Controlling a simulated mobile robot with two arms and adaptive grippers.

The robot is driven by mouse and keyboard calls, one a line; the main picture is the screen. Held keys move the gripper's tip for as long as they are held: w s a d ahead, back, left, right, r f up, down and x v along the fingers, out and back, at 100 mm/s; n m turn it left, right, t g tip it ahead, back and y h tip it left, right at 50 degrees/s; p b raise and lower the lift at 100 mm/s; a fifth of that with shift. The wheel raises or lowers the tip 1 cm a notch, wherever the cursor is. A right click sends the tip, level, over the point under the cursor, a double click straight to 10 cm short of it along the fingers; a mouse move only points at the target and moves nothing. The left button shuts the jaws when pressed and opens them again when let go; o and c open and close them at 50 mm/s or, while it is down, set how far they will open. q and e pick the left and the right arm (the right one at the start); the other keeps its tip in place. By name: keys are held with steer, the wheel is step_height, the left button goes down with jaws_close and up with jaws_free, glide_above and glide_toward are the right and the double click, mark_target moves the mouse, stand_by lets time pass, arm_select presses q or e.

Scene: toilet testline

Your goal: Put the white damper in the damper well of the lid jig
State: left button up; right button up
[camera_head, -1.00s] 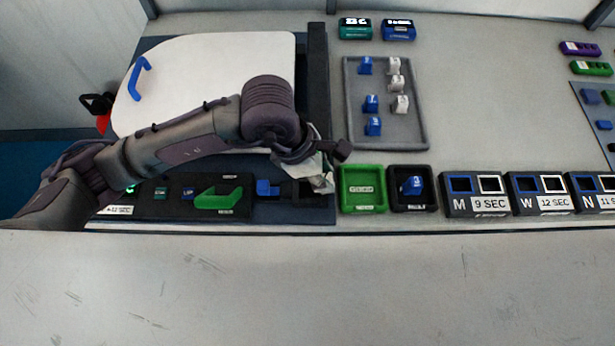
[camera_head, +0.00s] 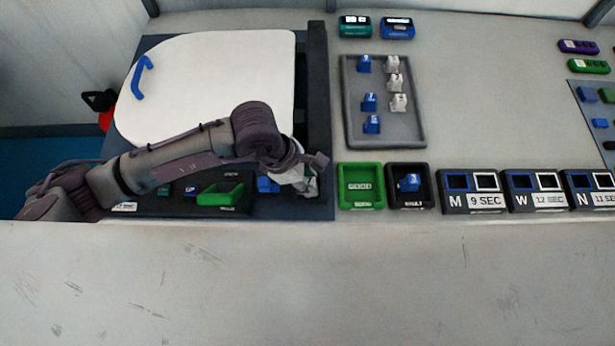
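The lid jig (camera_head: 312,95) is a dark blue frame at the left, holding a white lid (camera_head: 215,85). At its near right corner a blue damper (camera_head: 265,184) sits beside the spot under my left gripper (camera_head: 306,186). My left gripper points down there; its arm and wrist cover much of this corner, so the well below is hidden. Something pale shows at the fingers, but I cannot tell whether it is a white damper or part of the gripper. White dampers (camera_head: 399,102) stand in the grey tray (camera_head: 420,125). My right gripper is out of view.
A green bin (camera_head: 360,204) and a black bin (camera_head: 410,204) with a blue damper (camera_head: 409,182) stand just right of the jig. Labelled timer blocks (camera_head: 472,203) line the right. A green piece (camera_head: 220,195) lies at the jig's near edge. The front counter is clear.

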arm_select(q)
steer(key=o, duration=0.3)
steer(key=shift+r, duration=0.1)
steer(key=b+v, duration=0.2)
steer(key=v, duration=1)
